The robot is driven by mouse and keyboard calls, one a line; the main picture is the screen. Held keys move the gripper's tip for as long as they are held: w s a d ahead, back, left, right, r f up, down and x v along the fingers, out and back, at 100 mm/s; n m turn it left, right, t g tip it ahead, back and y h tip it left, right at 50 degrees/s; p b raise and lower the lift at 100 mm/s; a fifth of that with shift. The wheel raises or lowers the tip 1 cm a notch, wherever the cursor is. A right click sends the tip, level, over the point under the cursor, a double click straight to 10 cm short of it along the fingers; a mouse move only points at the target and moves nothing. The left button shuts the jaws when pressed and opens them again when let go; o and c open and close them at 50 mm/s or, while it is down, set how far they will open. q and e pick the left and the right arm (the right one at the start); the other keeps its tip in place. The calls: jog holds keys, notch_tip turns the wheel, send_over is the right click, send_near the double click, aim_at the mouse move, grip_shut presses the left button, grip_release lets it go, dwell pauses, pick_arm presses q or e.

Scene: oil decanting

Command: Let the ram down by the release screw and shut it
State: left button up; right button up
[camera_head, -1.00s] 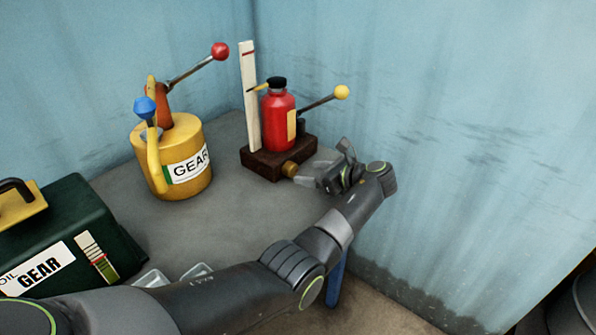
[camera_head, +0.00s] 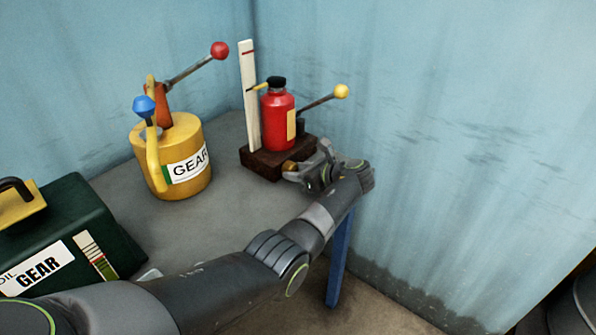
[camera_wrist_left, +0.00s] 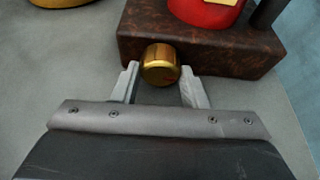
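The red jack (camera_head: 278,122) with a black cap (camera_head: 276,83) stands on a dark brown block (camera_head: 262,166). A yellow pointer at its top points to a white upright board (camera_head: 249,95) with a red mark. The brass release screw (camera_head: 289,167) sticks out of the block's front; its round knob shows in the left wrist view (camera_wrist_left: 160,66). My left gripper (camera_head: 303,168) is at the screw, fingers apart on either side of the knob. Narrow gaps seem to show beside it, so I see no firm grip. My right gripper is out of view.
A yellow-ball lever (camera_head: 341,92) rises right of the jack. A yellow GEAR can (camera_head: 178,180) with a red-ball lever stands to the left, a dark green GEAR container (camera_head: 75,235) at front left. Blue walls (camera_head: 430,120) close off the back and right.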

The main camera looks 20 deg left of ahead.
pick_arm(q)
jog(key=shift+c, duration=0.6)
jog(key=p, duration=0.1)
jog(key=n+t+p, duration=0.1)
jog(key=p, duration=0.1)
jog(key=shift+s+r, duration=0.1)
jog(key=shift+r, duration=0.15)
jog(key=shift+f+n+t+h+p, duration=0.2)
jog(key=shift+n+t+h+p, duration=0.25)
jog(key=shift+n, duration=0.45)
jog(key=shift+n+t, duration=0.5)
jog(key=shift+t, duration=0.05)
jog(key=o, duration=1)
